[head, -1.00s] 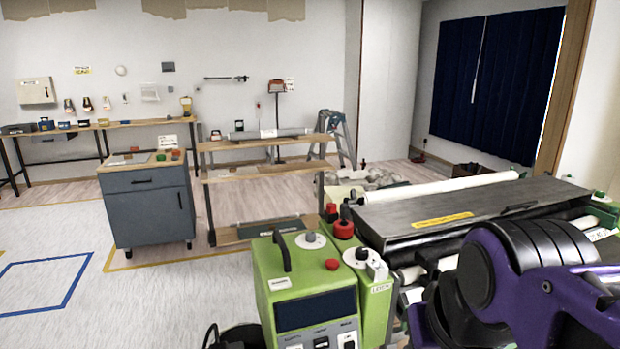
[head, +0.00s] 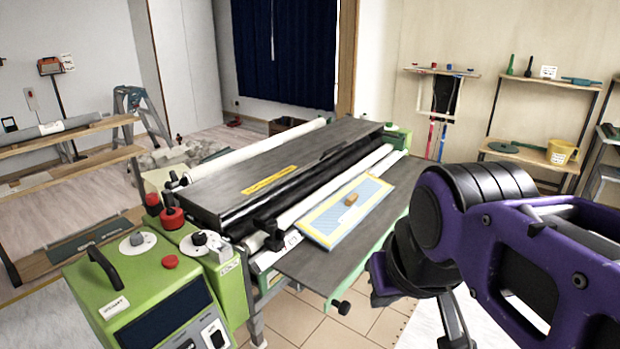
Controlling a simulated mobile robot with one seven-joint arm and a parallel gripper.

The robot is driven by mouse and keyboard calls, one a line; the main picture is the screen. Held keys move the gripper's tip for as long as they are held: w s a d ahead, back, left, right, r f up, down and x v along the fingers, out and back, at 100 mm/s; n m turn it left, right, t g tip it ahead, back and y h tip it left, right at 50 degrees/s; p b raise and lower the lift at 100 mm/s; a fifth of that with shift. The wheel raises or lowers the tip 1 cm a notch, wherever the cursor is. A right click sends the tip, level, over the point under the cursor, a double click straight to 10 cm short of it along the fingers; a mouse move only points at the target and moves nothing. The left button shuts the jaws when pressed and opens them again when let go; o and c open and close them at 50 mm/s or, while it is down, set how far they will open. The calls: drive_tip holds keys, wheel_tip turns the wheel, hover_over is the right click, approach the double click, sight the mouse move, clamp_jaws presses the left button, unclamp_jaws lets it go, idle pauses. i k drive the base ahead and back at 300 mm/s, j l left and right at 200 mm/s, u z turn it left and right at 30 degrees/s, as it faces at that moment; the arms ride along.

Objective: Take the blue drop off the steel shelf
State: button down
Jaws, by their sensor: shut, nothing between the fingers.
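A folded-looking flat piece, pale blue with a yellow edge (head: 322,222), lies on the grey shelf (head: 305,266) at the front of the pasting machine. I take it for the blue drop on the steel shelf. A small tan block (head: 351,199) sits on top of it. My purple and black arm fills the right side of the head view, to the right of the shelf. The fingertips of my gripper do not show, and nothing of mine touches the drop.
The machine's dark cover (head: 270,175) and white rollers lie behind the shelf. A green control box (head: 150,290) stands at its left end. A wooden rack (head: 60,170) is at far left. Tiled floor shows below the shelf.

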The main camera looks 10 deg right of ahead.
sight(328, 223)
drive_tip(key=z, duration=0.3)
drive_tip(key=u, duration=0.45)
drive_tip(key=i+l+u, duration=0.15)
drive_tip(key=l+u, duration=0.15)
drive_tip(key=u, duration=0.15)
drive_tip(key=l+u, duration=0.4)
drive_tip(key=i+l+u, duration=0.2)
drive_tip(key=l, duration=0.2)
drive_tip(key=k+l+u, duration=0.15)
drive_tip(key=l, duration=0.2)
drive_tip(key=l+u, duration=0.1)
drive_tip(key=l, duration=0.75)
drive_tip(key=k+l+z, duration=0.6)
drive_tip(key=k, duration=0.25)
drive_tip(key=i+u, duration=0.3)
drive_tip(key=i, duration=0.15)
drive_tip(key=i+u, duration=0.25)
drive_tip(key=i, duration=0.15)
